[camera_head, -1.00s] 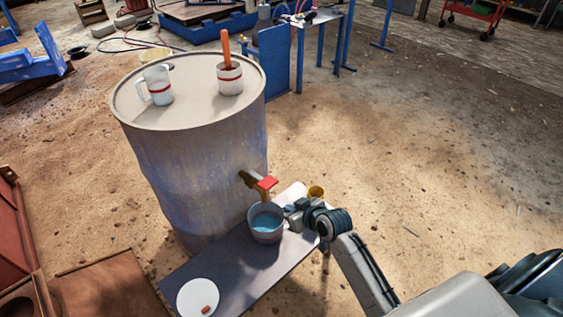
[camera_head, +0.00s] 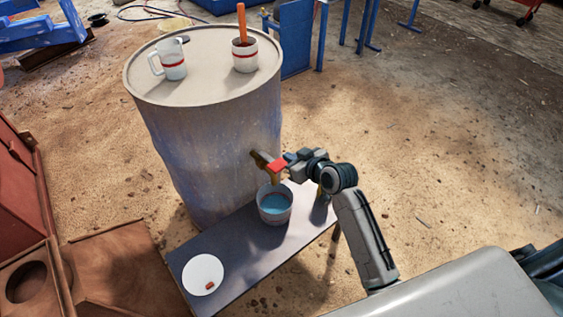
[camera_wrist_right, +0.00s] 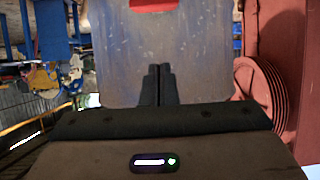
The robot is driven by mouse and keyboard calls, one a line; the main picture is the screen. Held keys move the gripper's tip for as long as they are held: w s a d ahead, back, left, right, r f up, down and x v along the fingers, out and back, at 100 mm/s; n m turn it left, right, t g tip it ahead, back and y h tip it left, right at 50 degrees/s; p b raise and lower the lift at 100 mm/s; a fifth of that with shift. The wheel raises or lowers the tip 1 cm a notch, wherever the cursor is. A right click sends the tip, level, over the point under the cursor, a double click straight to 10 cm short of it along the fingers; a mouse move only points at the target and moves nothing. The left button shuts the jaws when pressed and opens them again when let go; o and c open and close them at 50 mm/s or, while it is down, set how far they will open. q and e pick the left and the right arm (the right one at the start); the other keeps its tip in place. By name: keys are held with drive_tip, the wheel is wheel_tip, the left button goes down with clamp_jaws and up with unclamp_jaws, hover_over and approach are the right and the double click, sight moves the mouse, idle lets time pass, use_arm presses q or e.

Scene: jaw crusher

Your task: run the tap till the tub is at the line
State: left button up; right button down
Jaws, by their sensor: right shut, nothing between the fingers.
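The tap (camera_head: 259,158) sticks out low on the side of a big drum and has a red handle (camera_head: 279,165). The tub (camera_head: 274,207) stands upright on a low bench under the spout and holds blue water. I cannot make out a line in it, nor whether water is running. My right gripper (camera_head: 291,158) is shut and empty, at the right end of the red handle; I cannot tell whether it touches. In the right wrist view the shut fingers (camera_wrist_right: 160,72) point at the drum, with a red patch (camera_wrist_right: 153,5) beyond them. My left gripper is not in view.
The drum (camera_head: 210,140) carries a white jug (camera_head: 173,67) and a mug (camera_head: 244,56) with an orange stick. The dark bench (camera_head: 235,248) also bears a white disc (camera_head: 203,274) with a small reddish piece.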

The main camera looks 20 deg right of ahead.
hover_over(281, 167)
drive_tip(key=shift+w+a+f, duration=0.1)
drive_tip(key=shift+w+f, duration=0.05)
drive_tip(key=shift+f, duration=0.5)
drive_tip(key=shift+w+f, duration=0.15)
drive_tip(key=shift+f, duration=0.45)
drive_tip(key=f, duration=0.3)
drive_tip(key=shift+s+f+p, duration=0.15)
drive_tip(key=shift+s+p, duration=0.15)
drive_tip(key=shift+p, duration=0.05)
drive_tip(key=shift+s+f, duration=0.1)
drive_tip(key=shift+f, duration=0.25)
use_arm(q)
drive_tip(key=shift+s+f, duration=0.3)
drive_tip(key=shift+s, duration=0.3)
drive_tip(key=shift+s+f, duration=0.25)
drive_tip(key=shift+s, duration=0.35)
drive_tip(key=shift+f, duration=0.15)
use_arm(e)
drive_tip(key=shift+f, duration=0.1)
